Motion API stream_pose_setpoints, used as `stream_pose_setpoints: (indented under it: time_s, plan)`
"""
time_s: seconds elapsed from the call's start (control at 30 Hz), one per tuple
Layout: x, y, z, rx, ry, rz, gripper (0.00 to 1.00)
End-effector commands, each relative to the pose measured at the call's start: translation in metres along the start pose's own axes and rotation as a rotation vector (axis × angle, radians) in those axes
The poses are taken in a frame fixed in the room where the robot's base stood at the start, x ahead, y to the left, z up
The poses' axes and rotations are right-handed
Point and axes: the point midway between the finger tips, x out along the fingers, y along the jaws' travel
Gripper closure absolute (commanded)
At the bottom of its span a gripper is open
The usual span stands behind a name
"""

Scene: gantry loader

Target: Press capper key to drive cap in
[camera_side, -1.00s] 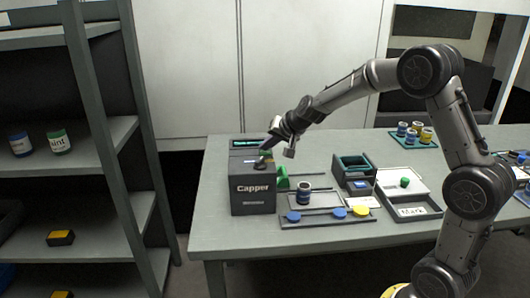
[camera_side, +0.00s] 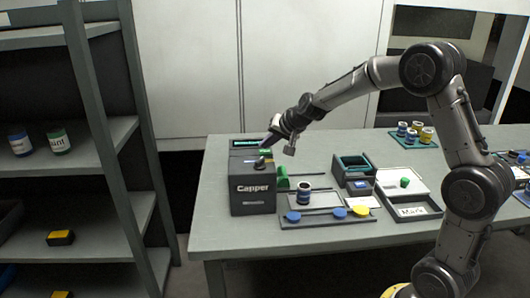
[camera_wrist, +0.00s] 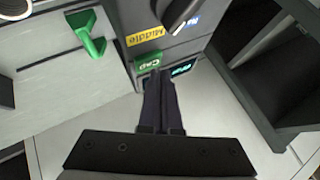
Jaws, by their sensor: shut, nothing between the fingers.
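The capper (camera_side: 252,196) is a dark box with its name on the front, at the left end of the table in the side view. My gripper (camera_side: 268,144) is over the capper's top, fingers pointing down. In the wrist view my gripper (camera_wrist: 160,82) is shut and empty, its fingertips just beside the CAP key. I cannot tell whether they touch it.
A green handle (camera_wrist: 88,32) sits beside the capper. A dark jar (camera_side: 303,196) stands to its right, behind a rail with blue caps (camera_side: 293,217) and a yellow cap (camera_side: 361,211). A shelf rack (camera_side: 110,160) stands left of the table.

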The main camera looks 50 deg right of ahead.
Motion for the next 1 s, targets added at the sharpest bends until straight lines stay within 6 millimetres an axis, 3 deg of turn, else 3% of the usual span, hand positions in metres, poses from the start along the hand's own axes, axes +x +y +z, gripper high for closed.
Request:
stream_pose_setpoints:
  time_s: [0.47, 1.0]
  plan:
    - [-0.006, -0.005, -0.005, 0.0, 0.003, -0.002, 1.0]
    - [-0.036, -0.027, -0.027, 0.0, 0.002, -0.001, 1.0]
